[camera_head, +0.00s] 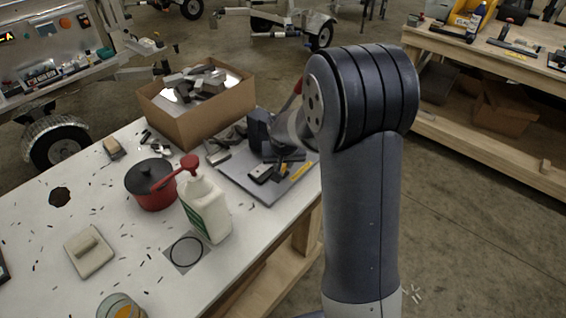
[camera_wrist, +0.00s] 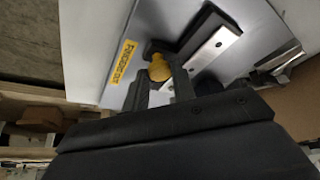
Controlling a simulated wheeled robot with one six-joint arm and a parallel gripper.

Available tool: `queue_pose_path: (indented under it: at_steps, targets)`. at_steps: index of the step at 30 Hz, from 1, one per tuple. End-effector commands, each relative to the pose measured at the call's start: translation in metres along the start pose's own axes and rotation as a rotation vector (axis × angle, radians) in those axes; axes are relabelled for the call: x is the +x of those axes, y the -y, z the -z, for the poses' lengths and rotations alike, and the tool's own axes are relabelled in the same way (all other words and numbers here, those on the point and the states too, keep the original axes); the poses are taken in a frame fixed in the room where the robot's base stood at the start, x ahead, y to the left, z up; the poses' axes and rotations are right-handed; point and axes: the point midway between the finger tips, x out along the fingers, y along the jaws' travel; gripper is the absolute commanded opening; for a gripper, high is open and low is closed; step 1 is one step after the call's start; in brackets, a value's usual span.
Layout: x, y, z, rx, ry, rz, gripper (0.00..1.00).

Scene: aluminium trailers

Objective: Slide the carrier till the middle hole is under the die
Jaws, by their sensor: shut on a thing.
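In the wrist view my gripper (camera_wrist: 165,82) is closed around a yellow knob (camera_wrist: 160,68), which shows between the two dark fingers. Beside it lies a bright metal strip (camera_wrist: 213,48) along a dark block (camera_wrist: 208,28). I take the knob to belong to the carrier, but the fingers hide how they join. These parts sit on a grey base plate (camera_wrist: 152,18) with a yellow label (camera_wrist: 120,62). In the head view the plate (camera_head: 237,184) is at the table's right edge, with a dark block (camera_head: 263,173) on it. The holes and the die cannot be made out.
Left of the plate stand a white bottle (camera_head: 206,212) and a red pot with a dark lid (camera_head: 152,184). A cardboard box (camera_head: 208,124) of metal pieces stands behind. My arm covers the area right of the plate.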

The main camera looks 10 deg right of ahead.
Motion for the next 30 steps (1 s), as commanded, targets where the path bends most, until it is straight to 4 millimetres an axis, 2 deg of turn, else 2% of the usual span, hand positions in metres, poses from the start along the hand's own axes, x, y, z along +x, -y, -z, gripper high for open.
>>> queue_pose_path:
  at_steps: [10,18,28,29,30]
  targets:
    - [0.001,-0.002,0.002,0.001,0.0,0.0,0.0]
    - [0.012,-0.032,0.03,0.004,0.0,-0.002,0.0]
    - [0.013,-0.035,0.033,0.0,-0.001,0.0,0.0]
    - [0.013,-0.035,0.033,0.0,-0.001,0.0,0.25]
    - [0.013,-0.035,0.033,0.0,-0.001,0.0,0.29]
